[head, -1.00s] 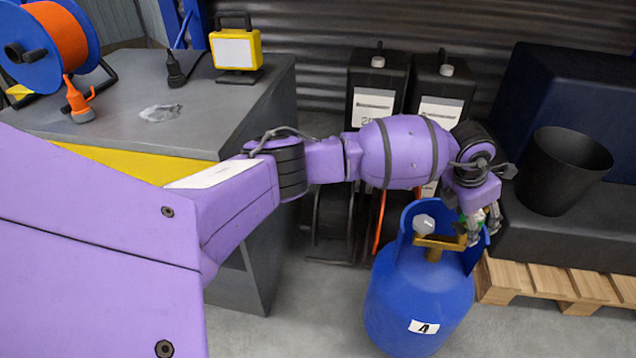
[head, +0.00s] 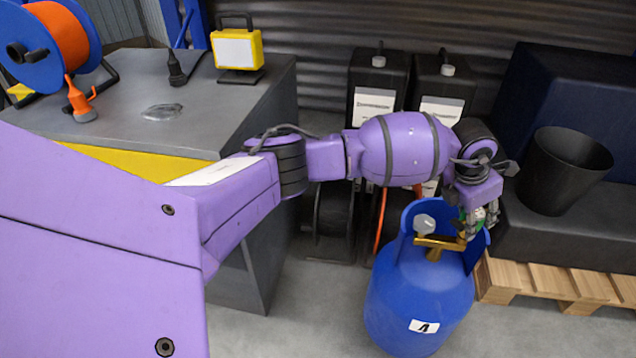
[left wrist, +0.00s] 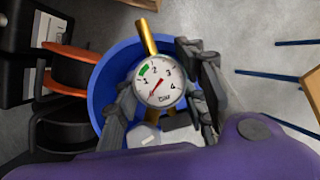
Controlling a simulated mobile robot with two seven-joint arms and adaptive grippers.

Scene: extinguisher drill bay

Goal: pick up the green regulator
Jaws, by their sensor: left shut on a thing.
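The green regulator (head: 480,214) shows as a small green patch between the fingers of my left gripper (head: 481,224), at the collar of a blue gas cylinder (head: 415,300). In the left wrist view a round white gauge (left wrist: 160,82) faces the camera between the two dark fingers (left wrist: 166,104). My left gripper is shut on the regulator. The regulator is beside the brass valve (head: 436,243) of the cylinder; I cannot tell whether they touch. Most of the regulator's body is hidden by the fingers and the gauge. My right gripper is not in view.
The cylinder's raised blue collar (head: 410,222) stands close around the valve and my gripper. A black bucket (head: 563,172) stands to the right, above a wooden pallet (head: 545,283). Black canisters (head: 378,85) stand behind. A grey workbench (head: 125,120) fills the left.

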